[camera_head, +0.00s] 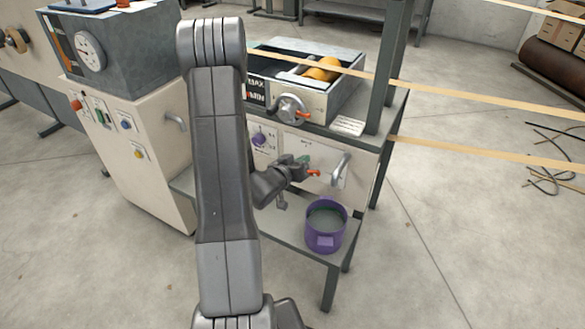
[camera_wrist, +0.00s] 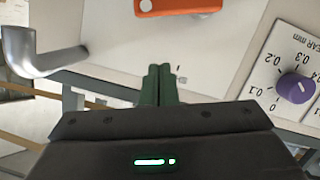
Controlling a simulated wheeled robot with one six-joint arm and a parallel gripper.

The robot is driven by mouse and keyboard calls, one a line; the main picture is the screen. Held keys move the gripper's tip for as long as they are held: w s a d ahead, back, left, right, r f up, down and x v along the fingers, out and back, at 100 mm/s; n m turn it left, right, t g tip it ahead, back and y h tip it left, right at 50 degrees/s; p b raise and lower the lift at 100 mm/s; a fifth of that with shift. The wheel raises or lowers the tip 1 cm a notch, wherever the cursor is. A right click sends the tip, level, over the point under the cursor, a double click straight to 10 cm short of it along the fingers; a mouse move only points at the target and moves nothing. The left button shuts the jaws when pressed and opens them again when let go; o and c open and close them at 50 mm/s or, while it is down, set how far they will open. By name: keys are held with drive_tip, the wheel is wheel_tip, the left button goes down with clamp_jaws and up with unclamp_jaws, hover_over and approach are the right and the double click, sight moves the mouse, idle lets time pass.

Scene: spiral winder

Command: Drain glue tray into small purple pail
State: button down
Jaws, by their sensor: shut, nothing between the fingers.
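The glue tray (camera_head: 347,92) is a grey open box on the machine's top, with an orange-yellow roller (camera_head: 322,70) in it. The small purple pail (camera_head: 325,241) stands upright on the low shelf; its inside looks grey. My gripper (camera_head: 306,164) is in front of the pale panel below the tray, above and left of the pail. In the wrist view its green fingers (camera_wrist: 159,85) are shut together and empty. An orange lever (camera_head: 314,173) is close by the fingertips; in the wrist view this orange part (camera_wrist: 178,5) lies beyond them, apart. Whether it is the drain valve is unclear.
A curved grey metal bar or pipe (camera_head: 341,170) sticks out of the panel right of my gripper. A purple dial (camera_head: 259,139) is left of it. A handwheel (camera_head: 291,109) is above. A dark post (camera_head: 388,70) and tan strips (camera_head: 470,97) are at the right.

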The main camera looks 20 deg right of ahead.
sight(313, 171)
drive_tip(key=shift+s+d+f+b, duration=0.15)
drive_tip(key=shift+d+f, duration=0.1)
drive_tip(key=shift+f, duration=0.4)
drive_tip(key=shift+s+d+f+b, duration=0.1)
drive_tip(key=shift+d+f+b, duration=0.15)
drive_tip(key=shift+f, duration=0.4)
drive_tip(key=shift+s+d+f+b, duration=0.1)
drive_tip(key=shift+d+f, duration=0.15)
drive_tip(key=shift+f, duration=0.4)
drive_tip(key=shift+s+d+f+b, duration=0.15)
drive_tip(key=shift+f+b, duration=0.25)
drive_tip(key=shift+b, duration=0.15)
drive_tip(key=shift+s+d+f+b, duration=0.1)
drive_tip(key=shift+f+b, duration=0.3)
drive_tip(key=shift+b, duration=0.1)
drive_tip(key=shift+r, duration=0.15)
